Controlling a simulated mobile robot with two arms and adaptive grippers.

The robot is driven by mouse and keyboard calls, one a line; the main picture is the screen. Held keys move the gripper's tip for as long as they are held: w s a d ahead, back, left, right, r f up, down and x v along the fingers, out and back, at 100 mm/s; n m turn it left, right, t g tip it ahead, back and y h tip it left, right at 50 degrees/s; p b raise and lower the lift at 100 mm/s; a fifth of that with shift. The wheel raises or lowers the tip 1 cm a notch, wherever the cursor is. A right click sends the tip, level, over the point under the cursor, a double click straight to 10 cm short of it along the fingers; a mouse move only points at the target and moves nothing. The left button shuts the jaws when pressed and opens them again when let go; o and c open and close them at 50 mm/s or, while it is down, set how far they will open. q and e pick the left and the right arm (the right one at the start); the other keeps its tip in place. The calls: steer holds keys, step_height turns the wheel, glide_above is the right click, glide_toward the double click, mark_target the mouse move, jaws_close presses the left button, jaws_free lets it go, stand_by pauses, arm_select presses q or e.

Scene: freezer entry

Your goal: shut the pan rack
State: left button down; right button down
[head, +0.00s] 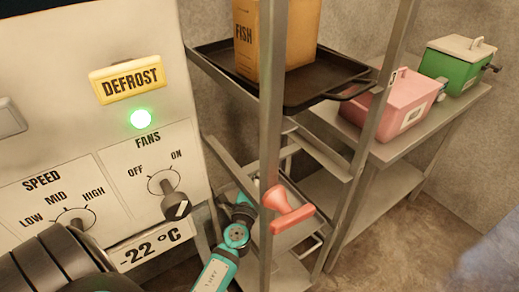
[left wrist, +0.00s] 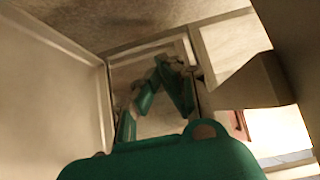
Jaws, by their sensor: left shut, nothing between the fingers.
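The pan rack is a grey metal frame with upright posts (head: 272,130) in the middle of the head view. A red T-shaped handle (head: 290,212) sticks out from its front post. A dark pan (head: 325,88) lies on the upper level. My left gripper (head: 243,208) is low beside the front post, left of the red handle and apart from it in the picture. Its tip is partly lost among the rack's lower rails. In the left wrist view its teal fingers (left wrist: 165,82) are together with nothing between them. My right gripper is not in view.
A yellow FISH box (head: 258,45) stands on the pan. A control panel (head: 60,110) with knobs and a green light fills the left. A side table (head: 415,145) at right holds a pink bin (head: 395,105) and a green bin (head: 455,65). Bare floor (head: 395,240) shows at lower right.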

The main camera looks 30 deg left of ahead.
arm_select(q)
glide_toward(247, 138)
steer(key=w+d, duration=0.5)
steer(key=a, duration=0.2)
steer(key=w+a, duration=0.1)
steer(key=a, duration=0.1)
steer(key=a, duration=0.1)
steer(key=w+a+b, duration=0.1)
steer(key=a, duration=0.1)
steer(key=shift+w+a, duration=0.25)
steer(key=shift+a, duration=0.15)
steer(key=shift+w+a+r, duration=0.1)
steer(key=shift+a, duration=0.15)
